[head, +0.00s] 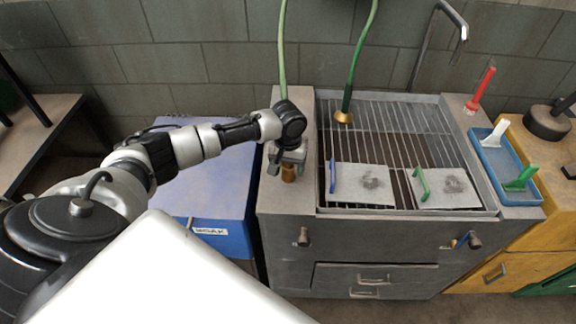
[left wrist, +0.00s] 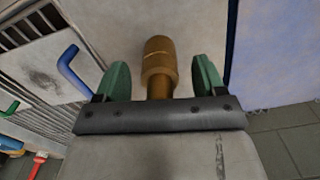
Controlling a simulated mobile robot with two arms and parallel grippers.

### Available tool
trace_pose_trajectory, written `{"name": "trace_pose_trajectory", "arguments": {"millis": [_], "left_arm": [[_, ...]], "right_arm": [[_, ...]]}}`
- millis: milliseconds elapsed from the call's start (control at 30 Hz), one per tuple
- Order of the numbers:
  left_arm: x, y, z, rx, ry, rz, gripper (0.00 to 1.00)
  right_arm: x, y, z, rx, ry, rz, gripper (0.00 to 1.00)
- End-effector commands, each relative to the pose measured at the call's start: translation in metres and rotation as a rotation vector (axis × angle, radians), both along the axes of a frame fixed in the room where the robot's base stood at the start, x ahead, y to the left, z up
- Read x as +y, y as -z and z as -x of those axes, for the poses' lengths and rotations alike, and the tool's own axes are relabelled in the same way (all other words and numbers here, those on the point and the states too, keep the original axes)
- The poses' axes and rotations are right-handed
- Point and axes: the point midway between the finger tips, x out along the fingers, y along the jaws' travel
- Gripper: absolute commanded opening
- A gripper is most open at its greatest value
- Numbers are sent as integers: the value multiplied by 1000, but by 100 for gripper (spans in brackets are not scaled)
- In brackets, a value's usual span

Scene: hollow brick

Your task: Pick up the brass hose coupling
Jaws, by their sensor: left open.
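The brass hose coupling (head: 288,174) is on the grey worktop left of the sink, partly hidden under my left gripper (head: 284,166). In the left wrist view the coupling (left wrist: 159,66) is a stepped brass cylinder. It lies between the two green finger pads of the left gripper (left wrist: 159,80), with a visible gap on each side. The left gripper is open and not closed on it. My right gripper is in neither view.
The grated sink (head: 400,130) holds two boards with blue and green handles. A green hose with a brass end (head: 343,117) hangs over it. A blue bin (head: 215,185) stands left of the worktop. A blue tray (head: 500,165) and red-handled tool (head: 482,88) are at the right.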

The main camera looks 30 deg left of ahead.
Motion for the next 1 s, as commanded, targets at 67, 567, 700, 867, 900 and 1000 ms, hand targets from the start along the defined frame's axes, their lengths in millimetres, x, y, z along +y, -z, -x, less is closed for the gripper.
{"name": "trace_pose_trajectory", "arguments": {"millis": [67,567,700,867,900,1000], "left_arm": [[-1,6,0,0,1,0,70],[0,7,0,-1,1,0,30],[0,7,0,-2,1,0,14],[0,7,0,-2,1,0,14],[0,6,0,-2,1,0,14],[0,3,-1,-4,1,1,14]], "right_arm": [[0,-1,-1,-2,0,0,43],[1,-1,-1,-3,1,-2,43],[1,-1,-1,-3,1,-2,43],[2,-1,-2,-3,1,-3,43],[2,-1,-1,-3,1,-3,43],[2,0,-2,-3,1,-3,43]]}}
